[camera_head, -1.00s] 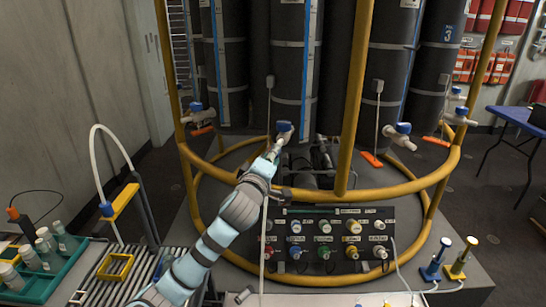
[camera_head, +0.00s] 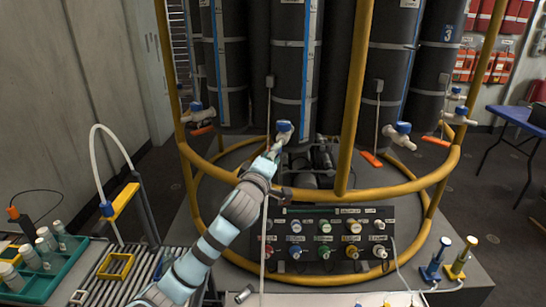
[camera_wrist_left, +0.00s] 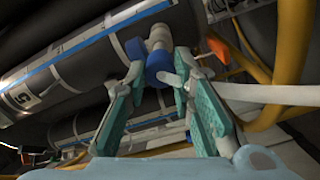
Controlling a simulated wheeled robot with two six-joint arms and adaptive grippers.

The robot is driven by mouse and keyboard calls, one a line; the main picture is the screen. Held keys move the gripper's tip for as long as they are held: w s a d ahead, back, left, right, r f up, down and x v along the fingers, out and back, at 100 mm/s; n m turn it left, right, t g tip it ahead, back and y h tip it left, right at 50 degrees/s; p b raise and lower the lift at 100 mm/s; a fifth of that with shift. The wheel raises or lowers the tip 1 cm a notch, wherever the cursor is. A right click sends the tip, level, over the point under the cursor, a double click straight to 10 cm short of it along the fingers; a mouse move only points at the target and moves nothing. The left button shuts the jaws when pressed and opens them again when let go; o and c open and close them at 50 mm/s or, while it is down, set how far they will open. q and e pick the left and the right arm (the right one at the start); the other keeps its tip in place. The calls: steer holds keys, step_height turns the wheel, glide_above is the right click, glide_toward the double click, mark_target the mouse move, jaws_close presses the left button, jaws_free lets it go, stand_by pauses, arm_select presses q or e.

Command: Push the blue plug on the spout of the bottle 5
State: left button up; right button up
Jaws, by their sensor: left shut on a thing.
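Bottle 5 is a dark cylinder with a blue stripe; its "5" label shows at the left of the left wrist view (camera_wrist_left: 20,98). Its tap (camera_head: 284,127) shows blue and white low on the bottle in the head view. In the left wrist view the tap has a white body and a blue part (camera_wrist_left: 158,64), with a pale spout (camera_wrist_left: 171,79) towards me. My left gripper (camera_head: 274,152) is at this spout, its green-padded fingers (camera_wrist_left: 166,84) on either side. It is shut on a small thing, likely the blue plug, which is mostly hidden. My right gripper is out of view.
A yellow tubular frame (camera_head: 345,190) rings the bottles, close under my left arm. Other taps (camera_head: 400,135) stick out at the right. A panel with coloured knobs (camera_head: 325,240) is below. A teal rack of vials (camera_head: 50,262) stands at the left.

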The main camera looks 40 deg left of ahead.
arm_select(q)
steer(key=shift+w+a, duration=0.1)
steer(key=shift+w, duration=0.15)
steer(key=o, duration=1)
steer(key=shift+c, duration=0.2)
steer(key=shift+s, duration=0.1)
steer(key=v, duration=1.2)
steer(key=shift+f, duration=0.1)
